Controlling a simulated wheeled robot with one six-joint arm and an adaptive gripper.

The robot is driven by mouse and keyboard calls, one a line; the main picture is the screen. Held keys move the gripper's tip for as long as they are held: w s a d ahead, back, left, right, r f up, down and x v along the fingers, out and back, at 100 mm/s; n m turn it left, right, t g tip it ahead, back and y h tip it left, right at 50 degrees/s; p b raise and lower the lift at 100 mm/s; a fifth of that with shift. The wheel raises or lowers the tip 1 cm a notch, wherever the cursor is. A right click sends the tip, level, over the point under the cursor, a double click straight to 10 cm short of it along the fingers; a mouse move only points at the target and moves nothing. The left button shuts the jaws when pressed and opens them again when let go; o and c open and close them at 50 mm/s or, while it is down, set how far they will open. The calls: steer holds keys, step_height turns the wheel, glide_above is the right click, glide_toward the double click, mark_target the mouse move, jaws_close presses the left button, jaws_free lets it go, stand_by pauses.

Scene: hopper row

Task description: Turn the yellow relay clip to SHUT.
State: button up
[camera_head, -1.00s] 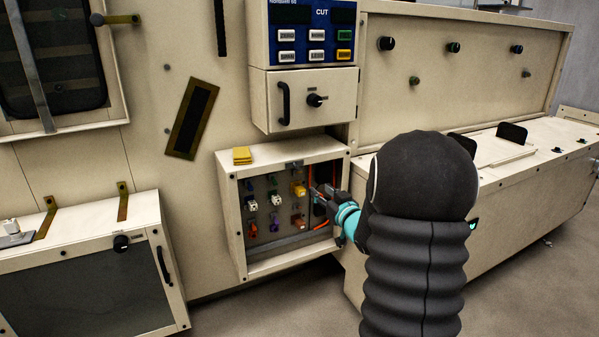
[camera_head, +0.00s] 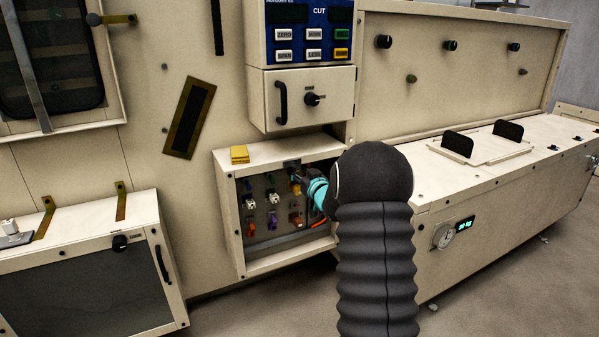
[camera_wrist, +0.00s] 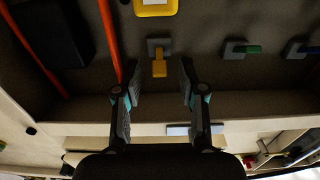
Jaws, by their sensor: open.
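The yellow relay clip (camera_wrist: 159,66) is a small lever on a grey square mount on the back panel of the open box. In the wrist view it points toward my gripper and lies between the fingertips. My gripper (camera_wrist: 161,86) is open, one finger on each side of the clip, with a gap to both. I cannot read any mark for SHUT.
A green clip (camera_wrist: 250,49) and a blue clip (camera_wrist: 310,49) sit in the same row. A larger yellow part (camera_wrist: 156,6) sits beyond the yellow clip. Orange conduits (camera_wrist: 110,35) and a black block (camera_wrist: 52,33) are to the left. The box's edge is close around my gripper.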

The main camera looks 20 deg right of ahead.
steer(key=shift+w, duration=0.15)
steer(key=shift+c, duration=0.3)
jaws_close()
steer(key=shift+f+b, duration=0.1)
steer(key=shift+b, duration=0.25)
